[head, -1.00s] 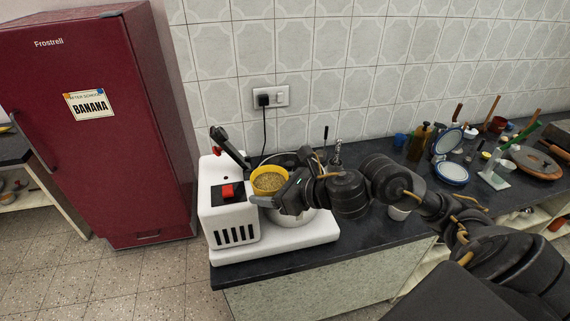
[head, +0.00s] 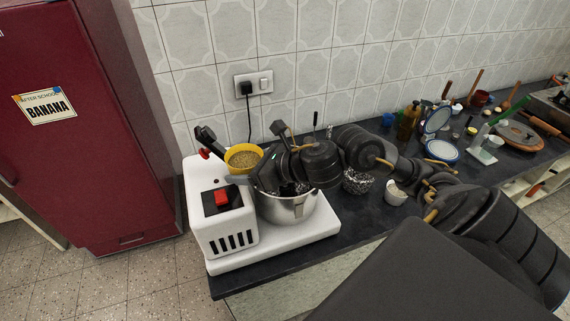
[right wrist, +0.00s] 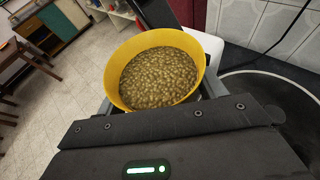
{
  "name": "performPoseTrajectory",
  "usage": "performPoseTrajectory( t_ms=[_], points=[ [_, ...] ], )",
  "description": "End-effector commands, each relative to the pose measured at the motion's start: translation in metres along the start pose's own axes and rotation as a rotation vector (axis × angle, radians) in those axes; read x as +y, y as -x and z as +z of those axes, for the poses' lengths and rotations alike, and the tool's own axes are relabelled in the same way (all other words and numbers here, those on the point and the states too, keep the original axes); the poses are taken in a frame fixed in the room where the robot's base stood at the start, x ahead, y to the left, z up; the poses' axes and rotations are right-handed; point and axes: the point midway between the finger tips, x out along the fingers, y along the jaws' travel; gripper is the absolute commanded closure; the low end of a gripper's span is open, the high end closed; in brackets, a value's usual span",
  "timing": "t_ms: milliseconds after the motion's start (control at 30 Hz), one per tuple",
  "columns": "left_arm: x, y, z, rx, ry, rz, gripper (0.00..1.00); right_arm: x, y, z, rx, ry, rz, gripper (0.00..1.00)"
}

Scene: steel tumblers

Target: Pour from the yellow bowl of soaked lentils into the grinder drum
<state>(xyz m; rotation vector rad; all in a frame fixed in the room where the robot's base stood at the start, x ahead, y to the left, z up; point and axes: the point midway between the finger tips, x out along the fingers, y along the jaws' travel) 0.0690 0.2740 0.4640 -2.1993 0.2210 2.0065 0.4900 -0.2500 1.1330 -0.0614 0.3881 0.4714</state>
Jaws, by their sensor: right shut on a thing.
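The yellow bowl (head: 243,158) is nearly full of lentils and looks about upright. It also shows in the right wrist view (right wrist: 113,75), with the lentils' surface exposed. My right gripper (head: 248,176) is shut on the bowl and holds it above the grinder, beside the white motor housing (head: 212,190). The steel grinder drum (head: 288,210) stands to the right of the bowl; my arm hides much of its opening. Part of a round rim, likely the drum's, shows right of the bowl in the right wrist view (right wrist: 268,73). My left gripper is not in view.
The grinder's white base (head: 290,245) sits at the counter's left end. A dark lever (head: 208,138) rises behind the housing. Several utensils and bottles fill the far right.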

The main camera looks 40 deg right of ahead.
Motion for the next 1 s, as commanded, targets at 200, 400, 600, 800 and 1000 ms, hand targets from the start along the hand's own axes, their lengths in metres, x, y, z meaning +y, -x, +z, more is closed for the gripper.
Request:
performPoseTrajectory(
  t_ms=[200,400,600,800,1000],
  points=[
    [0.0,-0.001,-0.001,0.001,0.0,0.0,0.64,-0.006,0.004,0.003,-0.024,-0.064,0.037,0.6],
    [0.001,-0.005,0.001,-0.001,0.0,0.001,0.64,-0.013,0.007,0.006,-0.053,-0.153,0.079,0.6],
    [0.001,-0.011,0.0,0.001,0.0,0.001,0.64,-0.017,0.008,0.003,-0.074,-0.211,0.106,0.6],
    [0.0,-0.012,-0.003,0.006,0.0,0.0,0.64,-0.018,0.007,0.004,-0.083,-0.232,0.12,0.6],
    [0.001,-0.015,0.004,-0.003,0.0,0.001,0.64,-0.021,0.008,0.0,-0.089,-0.258,0.127,0.6]
  ],
)
